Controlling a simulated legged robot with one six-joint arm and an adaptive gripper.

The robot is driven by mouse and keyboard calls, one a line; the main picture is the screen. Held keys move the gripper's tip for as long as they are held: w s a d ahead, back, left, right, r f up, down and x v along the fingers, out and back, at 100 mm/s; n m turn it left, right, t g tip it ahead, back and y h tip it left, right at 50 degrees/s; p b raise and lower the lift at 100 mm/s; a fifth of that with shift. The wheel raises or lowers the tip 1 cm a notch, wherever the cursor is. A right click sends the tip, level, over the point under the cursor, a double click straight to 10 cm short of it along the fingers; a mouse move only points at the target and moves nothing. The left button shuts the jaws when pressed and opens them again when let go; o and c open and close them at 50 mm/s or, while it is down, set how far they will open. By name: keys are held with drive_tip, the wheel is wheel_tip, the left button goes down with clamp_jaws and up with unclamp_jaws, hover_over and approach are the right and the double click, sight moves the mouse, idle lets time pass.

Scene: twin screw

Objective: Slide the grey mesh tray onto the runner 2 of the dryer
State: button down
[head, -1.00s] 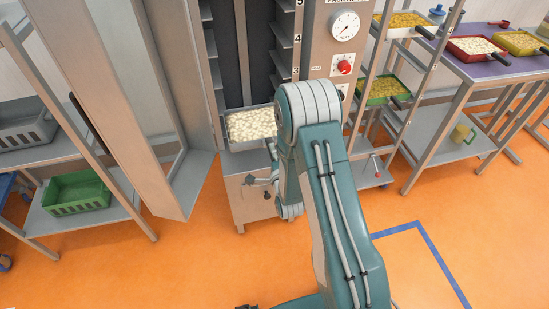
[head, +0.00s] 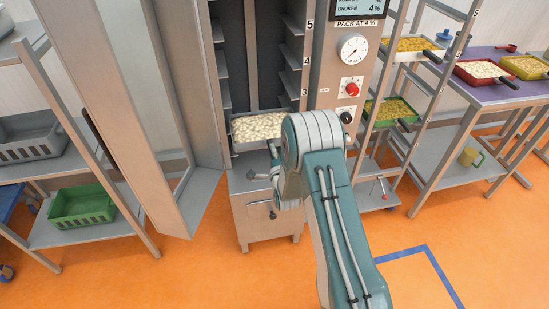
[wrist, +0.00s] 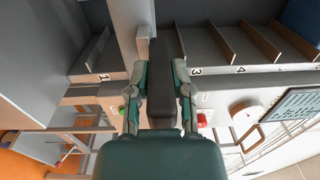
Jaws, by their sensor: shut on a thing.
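The grey mesh tray (head: 236,131), filled with pale pieces, is level at the dryer's open front in the head view, just below label 3. Its dark handle (wrist: 163,85) points back towards my arm. My gripper (wrist: 159,72) is shut on this handle, one finger on each side, in the wrist view. The dryer (head: 250,50) is open, with runners (head: 294,54) along both inner walls and labels 3, 4 and 5 showing on the right post. I cannot tell whether the tray's edges rest on a runner.
The dryer's open door (head: 150,110) stands to the left. A rack (head: 398,140) with filled trays and a purple-topped table (head: 490,92) are to the right. A shelf unit with a green crate (head: 82,207) is far left. Open orange floor lies in front.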

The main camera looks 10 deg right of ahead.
hover_over(265, 134)
drive_tip(key=shift+r, duration=0.15)
idle(1.0)
drive_tip(key=shift+f, duration=0.5)
idle(0.8)
drive_tip(key=shift+c, duration=2.2)
unclamp_jaws()
drive_tip(key=shift+f, duration=0.1)
drive_tip(key=shift+s+f, duration=0.1)
drive_tip(key=shift+f, duration=0.05)
drive_tip(key=s, duration=1.1)
drive_tip(key=shift+s+f, duration=0.1)
drive_tip(key=shift+s, duration=0.3)
